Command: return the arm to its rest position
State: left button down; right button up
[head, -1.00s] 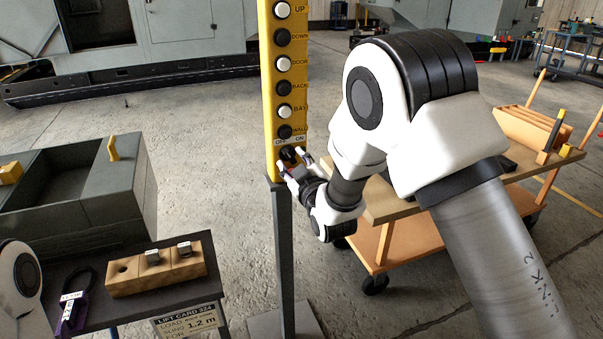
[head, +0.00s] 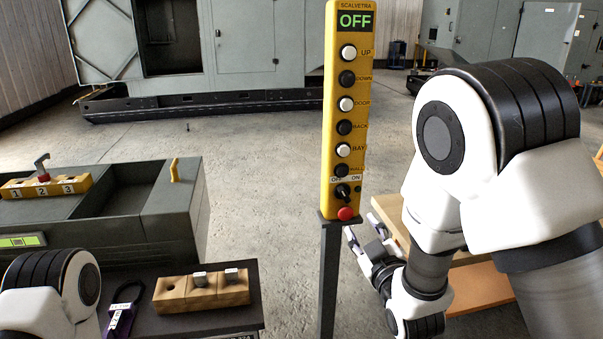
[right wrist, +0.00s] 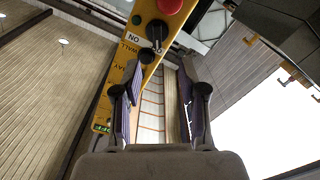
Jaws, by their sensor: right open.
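My right gripper (head: 364,234) is open and empty, low and to the right of the yellow control panel (head: 329,120). In the right wrist view its two fingers (right wrist: 158,85) stand apart with nothing between them. The panel's OFF/ON black knob (head: 342,192) and red button (head: 345,213) are just above and left of the fingertips, apart from them. The knob also shows in the right wrist view (right wrist: 157,33). The panel's display (head: 355,21) reads OFF. My left arm shows at the lower left; its gripper is out of view.
The panel stands on a grey post (head: 329,280). A wooden cart (head: 470,285) is behind my right arm. At left are a grey bin (head: 188,225) and a dark table (head: 180,327) with a wooden block (head: 201,291) and a purple tagged item (head: 119,318). Floor between is clear.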

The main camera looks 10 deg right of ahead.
jog(key=s+d+f+m+g, duration=0.1)
jog(key=s+f+g, duration=0.3)
jog(key=f, duration=0.6)
jog(key=s+d+f+m+g+h+p, duration=0.1)
jog(key=s+d+f+g, duration=0.1)
jog(key=s+f, duration=0.5)
jog(key=s+d+f+m+g, duration=0.1)
jog(key=s+f+g, duration=0.2)
jog(key=f, duration=0.9)
jog(key=s+f+m+g, duration=0.2)
jog(key=s+f+g, duration=0.2)
jog(key=s, duration=0.6)
jog(key=s+f+m+g, duration=0.2)
jog(key=s+f+g, duration=0.2)
jog(key=s, duration=0.6)
jog(key=shift+g+y, duration=0.3)
jog(key=shift+g, duration=0.2)
jog(key=shift+f, duration=0.1)
